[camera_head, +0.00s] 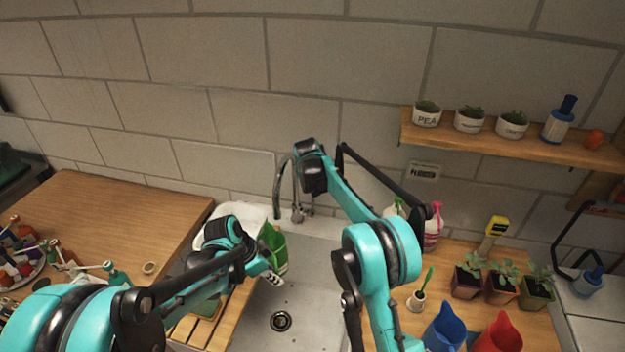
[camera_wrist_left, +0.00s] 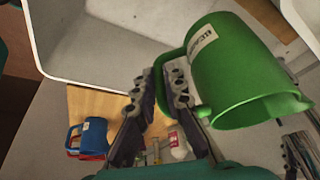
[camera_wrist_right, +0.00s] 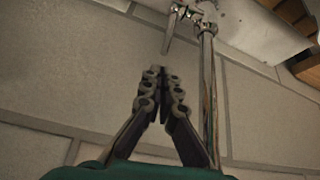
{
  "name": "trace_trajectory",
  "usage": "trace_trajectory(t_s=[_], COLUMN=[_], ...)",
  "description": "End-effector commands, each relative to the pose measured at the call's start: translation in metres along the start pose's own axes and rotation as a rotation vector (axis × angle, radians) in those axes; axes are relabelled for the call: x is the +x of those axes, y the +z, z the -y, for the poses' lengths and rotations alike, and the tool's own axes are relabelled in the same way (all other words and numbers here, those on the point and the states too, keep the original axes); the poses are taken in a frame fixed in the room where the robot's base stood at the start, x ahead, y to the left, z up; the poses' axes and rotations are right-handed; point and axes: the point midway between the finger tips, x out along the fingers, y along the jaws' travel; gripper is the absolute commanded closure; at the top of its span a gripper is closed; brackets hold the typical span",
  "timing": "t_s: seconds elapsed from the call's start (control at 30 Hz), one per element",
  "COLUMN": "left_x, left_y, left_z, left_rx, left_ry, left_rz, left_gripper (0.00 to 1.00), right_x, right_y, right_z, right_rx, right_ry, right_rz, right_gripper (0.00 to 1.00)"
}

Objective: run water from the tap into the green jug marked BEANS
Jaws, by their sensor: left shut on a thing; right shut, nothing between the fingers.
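The green jug (camera_head: 279,254) is held over the sink (camera_head: 312,263), partly hidden by my left gripper (camera_head: 274,278). In the left wrist view the jug (camera_wrist_left: 225,70) shows a white label, partly readable, and my left gripper (camera_wrist_left: 160,85) is shut on its handle. The chrome tap (camera_head: 278,190) rises behind the sink, close behind the jug. In the right wrist view the tap (camera_wrist_right: 208,100) stands beside my right gripper (camera_wrist_right: 163,78), which is shut and empty. I cannot tell whether they touch. No water stream is visible.
A white basin (camera_head: 250,214) sits left of the jug. A blue jug (camera_head: 445,328) and a red jug (camera_head: 500,335) stand at right, near potted seedlings (camera_head: 502,283). A wall shelf (camera_head: 480,141) holds small pots. The wooden counter (camera_head: 130,205) at left has clear room.

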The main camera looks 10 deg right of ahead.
Motion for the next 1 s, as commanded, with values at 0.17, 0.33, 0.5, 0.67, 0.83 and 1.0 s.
trace_trajectory(t_s=[0.17,0.33,0.5,0.67,0.83,1.0], left_x=[0.000,0.000,0.000,0.000,0.000,0.000], left_y=[0.000,0.000,0.000,0.000,0.000,0.000], left_z=[0.000,0.000,0.000,0.000,0.000,0.000], left_rx=[0.000,0.000,0.000,0.000,0.000,0.000], left_ry=[0.000,0.000,0.000,0.000,0.000,0.000], left_rz=[0.000,0.000,0.000,0.000,0.000,0.000], left_gripper=[1.00,1.00,1.00,1.00,1.00,1.00], right_x=[0.021,0.027,0.027,0.027,0.025,0.024], right_y=[0.000,0.000,0.000,0.000,0.004,0.007], right_z=[0.000,0.000,0.000,0.000,0.001,0.002], right_rx=[-0.001,-0.001,-0.001,-0.001,-0.004,-0.004], right_ry=[0.000,-0.001,-0.001,0.000,0.008,0.013], right_rz=[0.000,0.000,0.000,-0.003,-0.035,-0.064], right_gripper=[1.00,1.00,1.00,1.00,1.00,1.00])
